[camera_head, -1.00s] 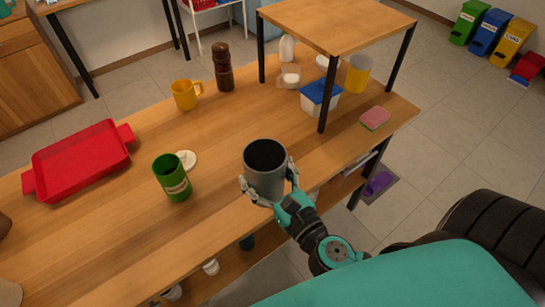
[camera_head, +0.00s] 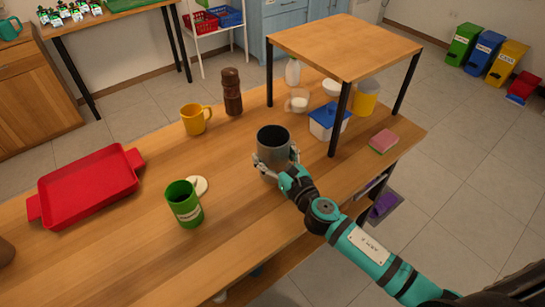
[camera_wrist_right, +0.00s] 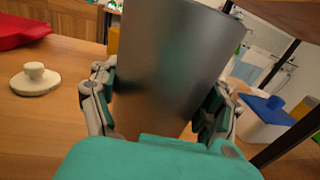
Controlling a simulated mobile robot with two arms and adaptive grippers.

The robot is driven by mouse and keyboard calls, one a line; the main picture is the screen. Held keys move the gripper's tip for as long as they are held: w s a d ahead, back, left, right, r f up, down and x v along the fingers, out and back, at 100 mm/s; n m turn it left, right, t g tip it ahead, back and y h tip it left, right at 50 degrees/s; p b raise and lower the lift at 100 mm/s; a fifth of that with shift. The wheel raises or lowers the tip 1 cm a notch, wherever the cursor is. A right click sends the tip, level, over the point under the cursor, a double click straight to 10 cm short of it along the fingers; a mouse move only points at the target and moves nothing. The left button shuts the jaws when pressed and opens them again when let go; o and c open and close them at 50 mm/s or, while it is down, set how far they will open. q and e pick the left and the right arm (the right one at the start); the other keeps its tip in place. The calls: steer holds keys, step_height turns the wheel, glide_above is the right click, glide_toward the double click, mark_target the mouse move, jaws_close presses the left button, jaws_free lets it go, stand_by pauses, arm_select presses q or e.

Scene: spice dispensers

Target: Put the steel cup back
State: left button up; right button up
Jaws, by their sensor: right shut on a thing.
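The steel cup (camera_head: 273,145) is a grey cylinder with a dark open top, upright over the wooden table. My right gripper (camera_head: 275,168) is shut around its lower side, one finger on each side. In the right wrist view the cup (camera_wrist_right: 172,65) fills the middle, between the fingers of the right gripper (camera_wrist_right: 160,105). Whether the cup's base touches the table is hard to tell. My left gripper is not in view.
A green mug (camera_head: 184,205) and a cream lid (camera_head: 197,186) stand to the left. A yellow mug (camera_head: 195,119) and brown grinder (camera_head: 232,92) are behind. A blue-lidded container (camera_head: 328,121) and a raised shelf (camera_head: 345,47) are to the right. A red tray (camera_head: 86,185) lies far left.

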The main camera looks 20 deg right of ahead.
steer(key=shift+w+d+f, duration=0.1)
steer(key=shift+w+d, duration=0.05)
steer(key=shift+w, duration=0.7)
steer(key=shift+f, duration=0.35)
step_height(320, 180, down, 2)
steer(key=shift+f+b, duration=0.25)
steer(key=shift+b, duration=0.75)
steer(key=shift+f, duration=0.25)
steer(key=shift+r, duration=0.1)
steer(key=shift+f, duration=0.2)
steer(key=o, duration=1.3)
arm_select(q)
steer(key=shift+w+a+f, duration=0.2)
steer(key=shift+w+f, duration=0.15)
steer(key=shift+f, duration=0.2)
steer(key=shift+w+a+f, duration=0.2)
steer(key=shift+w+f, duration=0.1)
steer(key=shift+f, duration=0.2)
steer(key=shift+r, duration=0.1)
arm_select(e)
steer(key=shift+r, duration=0.2)
